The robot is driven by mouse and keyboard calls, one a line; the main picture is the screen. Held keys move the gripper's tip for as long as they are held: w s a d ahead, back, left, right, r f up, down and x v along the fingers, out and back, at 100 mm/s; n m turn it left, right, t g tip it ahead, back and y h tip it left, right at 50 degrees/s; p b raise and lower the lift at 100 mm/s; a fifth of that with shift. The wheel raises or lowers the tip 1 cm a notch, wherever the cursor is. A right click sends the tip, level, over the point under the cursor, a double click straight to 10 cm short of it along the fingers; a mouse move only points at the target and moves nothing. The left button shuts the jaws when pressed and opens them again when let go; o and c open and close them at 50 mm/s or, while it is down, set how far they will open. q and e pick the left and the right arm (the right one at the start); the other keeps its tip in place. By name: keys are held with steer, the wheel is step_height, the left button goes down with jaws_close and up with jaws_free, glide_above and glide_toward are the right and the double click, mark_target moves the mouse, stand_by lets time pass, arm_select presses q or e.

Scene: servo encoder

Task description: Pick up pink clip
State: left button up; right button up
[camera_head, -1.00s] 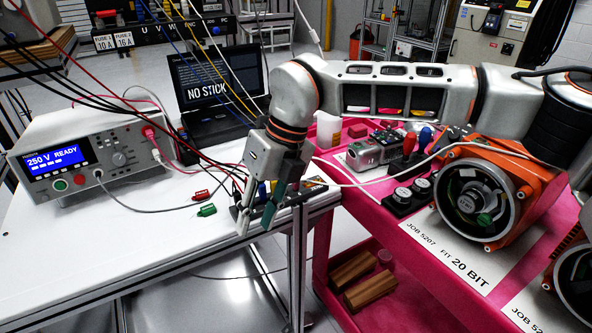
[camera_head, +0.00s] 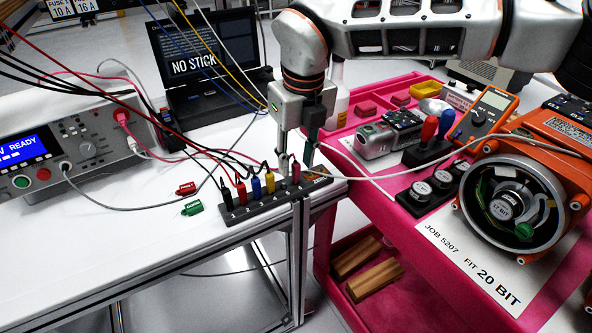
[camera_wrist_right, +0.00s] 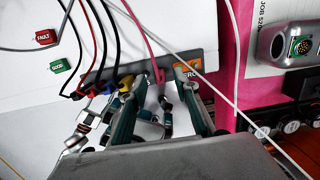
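The pink clip (camera_head: 296,173) stands at the right end of a dark rack (camera_head: 258,210) on the white table's edge. Its pink lead also shows in the right wrist view (camera_wrist_right: 151,50). My right gripper (camera_head: 296,163) points down over the rack's right end, its fingers apart on either side of the clip's upper part. In the right wrist view the open fingers (camera_wrist_right: 155,88) flank the pink clip; contact is not visible. My left gripper is out of view.
Yellow (camera_head: 270,183), blue (camera_head: 256,188), red (camera_head: 241,192) and black (camera_head: 226,196) clips stand along the rack. A white cable (camera_head: 400,172) crosses near the gripper. Red (camera_head: 186,188) and green (camera_head: 192,208) tags lie on the table. A pink cart (camera_head: 405,215) adjoins at right.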

steer(key=shift+w+f, duration=0.2)
steer(key=shift+f, duration=0.95)
steer(key=shift+r, duration=0.1)
jaws_close()
